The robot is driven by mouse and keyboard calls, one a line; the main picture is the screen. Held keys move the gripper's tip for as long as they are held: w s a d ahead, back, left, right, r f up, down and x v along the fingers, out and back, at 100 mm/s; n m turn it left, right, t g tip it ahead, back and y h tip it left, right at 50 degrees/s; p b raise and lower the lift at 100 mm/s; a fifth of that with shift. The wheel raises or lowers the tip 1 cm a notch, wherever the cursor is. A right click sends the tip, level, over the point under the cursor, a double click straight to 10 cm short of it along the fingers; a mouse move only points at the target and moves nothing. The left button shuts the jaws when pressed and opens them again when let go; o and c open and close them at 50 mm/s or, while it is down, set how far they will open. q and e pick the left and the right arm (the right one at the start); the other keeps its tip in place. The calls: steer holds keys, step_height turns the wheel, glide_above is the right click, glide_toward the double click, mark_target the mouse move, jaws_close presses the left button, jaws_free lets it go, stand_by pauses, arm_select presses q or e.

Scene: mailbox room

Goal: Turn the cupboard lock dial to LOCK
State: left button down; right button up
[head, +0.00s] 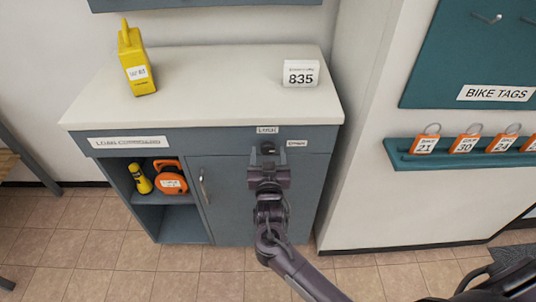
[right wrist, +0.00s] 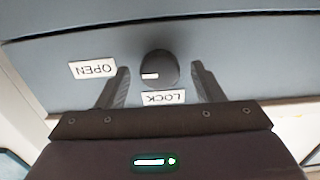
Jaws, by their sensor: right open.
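The black round lock dial (head: 268,149) is on the blue-grey cupboard (head: 225,200) front, just under the top. In the right wrist view, which is upside down, the dial (right wrist: 160,62) has a white mark on the side facing the OPEN label (right wrist: 92,69). The LOCK label (right wrist: 163,97) is also in that view. In the head view the LOCK label (head: 267,129) is above the dial and the OPEN label (head: 297,143) to its right. My right gripper (head: 268,166) is open, its fingers either side of the dial with gaps; contact is not visible. My left gripper is not in view.
A door handle (head: 203,186) is left of my gripper. An open shelf holds a yellow torch (head: 140,179) and orange item (head: 170,178).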

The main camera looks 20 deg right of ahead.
steer(key=c, duration=1)
steer(key=shift+r+n+p, duration=0.2)
steer(key=shift+n+p, duration=1.5)
steer(key=shift+n, duration=0.2)
steer(key=n+p, duration=0.3)
steer(key=n, duration=0.1)
steer(key=shift+n, duration=0.3)
steer(key=n+p, duration=0.3)
steer(key=n, duration=0.2)
steer(key=shift+f+n+p, duration=0.15)
steer(key=shift+n+p, duration=0.6)
steer(key=shift+n, duration=1.45)
steer(key=o, duration=1)
